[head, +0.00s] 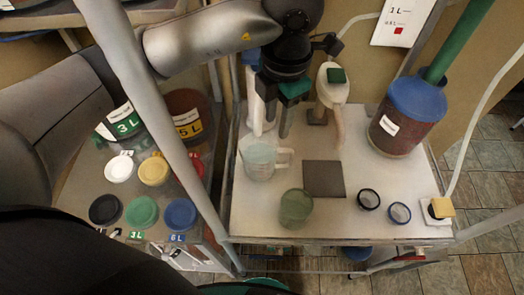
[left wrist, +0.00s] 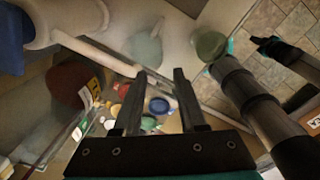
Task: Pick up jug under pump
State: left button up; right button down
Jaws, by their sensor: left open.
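The clear jug (head: 259,161) stands upright on the white table, its handle pointing right in the head view. It also shows, blurred, above my fingers in the left wrist view (left wrist: 146,48). A white pump (head: 331,92) with a green top stands behind and right of it. Another white upright part behind the jug is partly hidden by my gripper. My left gripper (head: 277,128) is open and empty, fingers pointing down, above and behind the jug and apart from it. The two fingers show spread in the left wrist view (left wrist: 158,100).
A green translucent cup (head: 296,208) stands in front of the jug, beside a dark square pad (head: 324,179). Two dark-rimmed discs lie to the right, near a blue-lidded bucket (head: 407,115). A grey post (head: 160,110) crosses left of the table; several coloured lids lie beyond it.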

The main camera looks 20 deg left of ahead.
pick_arm(q)
jog(key=f, duration=0.9)
jog(key=f+p, duration=0.1)
jog(key=f, duration=0.3)
jog(key=shift+w+a+f, duration=0.15)
jog(key=shift+a+f, duration=0.1)
grip_shut()
dwell(0.9)
